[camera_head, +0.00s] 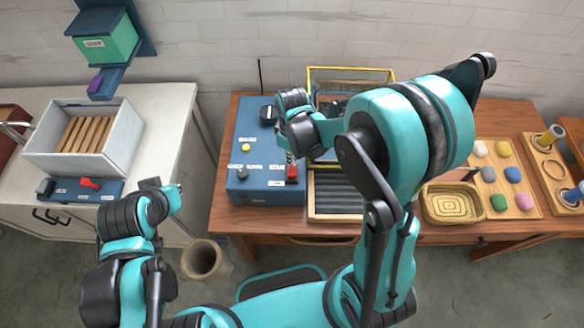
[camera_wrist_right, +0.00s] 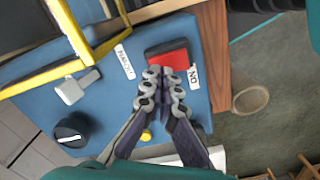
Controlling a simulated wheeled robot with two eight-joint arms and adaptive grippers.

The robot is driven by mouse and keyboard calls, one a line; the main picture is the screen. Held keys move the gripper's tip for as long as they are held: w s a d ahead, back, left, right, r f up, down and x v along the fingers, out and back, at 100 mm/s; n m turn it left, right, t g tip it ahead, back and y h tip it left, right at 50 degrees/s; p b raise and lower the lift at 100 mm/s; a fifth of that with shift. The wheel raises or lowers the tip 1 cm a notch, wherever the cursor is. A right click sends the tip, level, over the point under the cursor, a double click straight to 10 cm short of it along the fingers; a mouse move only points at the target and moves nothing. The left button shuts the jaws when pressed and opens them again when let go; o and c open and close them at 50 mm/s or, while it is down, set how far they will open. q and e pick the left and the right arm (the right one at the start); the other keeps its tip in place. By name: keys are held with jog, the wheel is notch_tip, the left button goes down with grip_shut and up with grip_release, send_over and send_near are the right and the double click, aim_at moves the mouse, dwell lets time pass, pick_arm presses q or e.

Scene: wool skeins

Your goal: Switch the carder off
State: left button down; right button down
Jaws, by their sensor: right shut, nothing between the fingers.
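The carder's blue control box (camera_head: 262,193) stands on the brown wooden table. It carries a red switch (camera_head: 292,172) in a black housing, also seen in the right wrist view (camera_wrist_right: 168,56), with a small white label reading ON beside it. My right gripper (camera_wrist_right: 165,74) is shut and empty. Its fingertips are over the near edge of the red switch in the wrist view; whether they touch it I cannot tell. In the head view its arm hides part of the carder. My left gripper (camera_head: 168,196) is at the left, away from the carder; its fingers are not clear.
The box also has a yellow button (camera_head: 246,147), a black knob (camera_wrist_right: 70,130) and a white lever (camera_wrist_right: 78,88). A yellow frame (camera_wrist_right: 75,40) rises beside them. A basket (camera_head: 452,203) and coloured balls lie right. A white bin (camera_head: 127,142) stands left.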

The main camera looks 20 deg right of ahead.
notch_tip(320, 180, up, 5)
jog(key=p, duration=0.3)
dwell(0.6)
jog(key=s+d+m+t+b, duration=0.4)
jog(key=s+m+t+b, duration=0.3)
jog(key=s+b, duration=0.3)
jog(key=m+b, duration=0.1)
jog(key=b, duration=0.1)
jog(key=shift+s+d+r+m+b, duration=0.15)
jog(key=shift+d+r+m+b, duration=0.2)
jog(key=shift+r+m+b, duration=0.05)
dwell(0.4)
